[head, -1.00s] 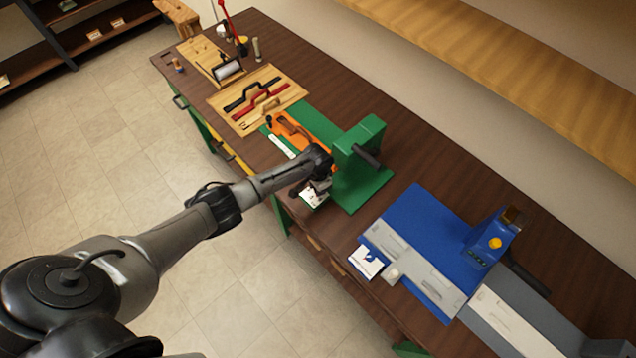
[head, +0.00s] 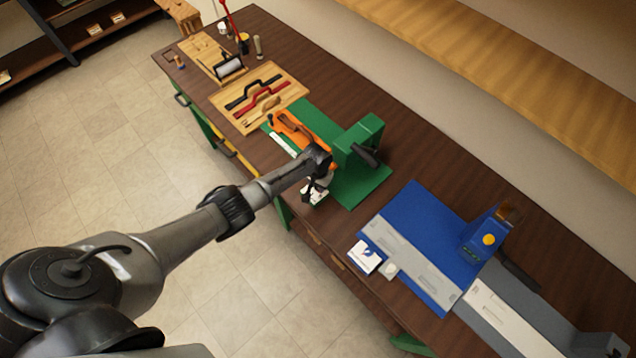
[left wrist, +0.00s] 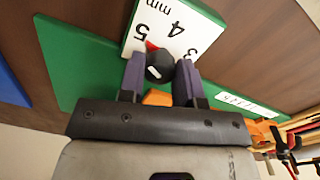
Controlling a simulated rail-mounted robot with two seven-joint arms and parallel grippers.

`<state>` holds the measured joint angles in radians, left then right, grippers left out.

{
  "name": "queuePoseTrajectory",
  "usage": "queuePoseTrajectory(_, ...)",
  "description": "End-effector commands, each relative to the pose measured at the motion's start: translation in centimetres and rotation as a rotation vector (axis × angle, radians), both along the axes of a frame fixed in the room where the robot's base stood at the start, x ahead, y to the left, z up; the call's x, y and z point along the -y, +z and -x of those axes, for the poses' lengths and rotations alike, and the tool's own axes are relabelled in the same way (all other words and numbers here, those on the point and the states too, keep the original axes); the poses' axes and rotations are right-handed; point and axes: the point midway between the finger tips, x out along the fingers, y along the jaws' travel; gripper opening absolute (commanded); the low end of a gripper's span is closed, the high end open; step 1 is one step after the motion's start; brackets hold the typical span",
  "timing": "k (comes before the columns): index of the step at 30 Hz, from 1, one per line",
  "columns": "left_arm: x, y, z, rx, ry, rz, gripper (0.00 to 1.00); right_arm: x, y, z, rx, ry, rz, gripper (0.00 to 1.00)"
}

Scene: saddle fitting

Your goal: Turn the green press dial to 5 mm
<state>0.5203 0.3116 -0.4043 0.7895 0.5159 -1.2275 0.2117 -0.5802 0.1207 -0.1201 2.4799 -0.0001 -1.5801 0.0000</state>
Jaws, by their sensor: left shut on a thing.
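The green press (head: 360,150) stands on the workbench in the head view, with my left gripper (head: 316,188) at its near side. In the left wrist view the white dial face (left wrist: 185,18) carries 3, 4, 5 and "mm". The black dial knob (left wrist: 159,66) sits between the two fingers of my left gripper (left wrist: 160,76), which is shut on it. The knob's red pointer (left wrist: 151,46) points towards the 5. The fingers cover the sides of the knob. My right gripper is not in view.
An orange part (head: 294,130) lies on the press's green base. Wooden trays, one with black and red handles (head: 262,100), lie further left. A blue press (head: 425,235) and a white card (head: 364,257) are to the right. Bare benchtop lies between the presses.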

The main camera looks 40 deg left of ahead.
Motion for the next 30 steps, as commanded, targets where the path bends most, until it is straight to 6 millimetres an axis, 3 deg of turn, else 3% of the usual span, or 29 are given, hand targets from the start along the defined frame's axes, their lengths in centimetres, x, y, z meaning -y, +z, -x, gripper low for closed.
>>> queuePoseTrajectory(9,0.1,0.1,-0.1,0.001,0.002,0.002,0.08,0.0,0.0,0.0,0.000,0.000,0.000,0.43)
queuePoseTrajectory(10,0.1,0.1,-0.1,0.001,0.002,0.002,0.33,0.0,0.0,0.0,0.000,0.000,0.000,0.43)
queuePoseTrajectory(17,0.0,0.1,-0.1,0.001,0.001,0.001,0.55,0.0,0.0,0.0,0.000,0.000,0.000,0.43)
queuePoseTrajectory(25,0.0,0.1,0.0,0.001,0.001,0.001,0.57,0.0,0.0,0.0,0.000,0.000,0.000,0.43)
queuePoseTrajectory(30,-0.1,1.3,-0.1,0.003,0.001,0.000,0.57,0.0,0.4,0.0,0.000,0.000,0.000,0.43)
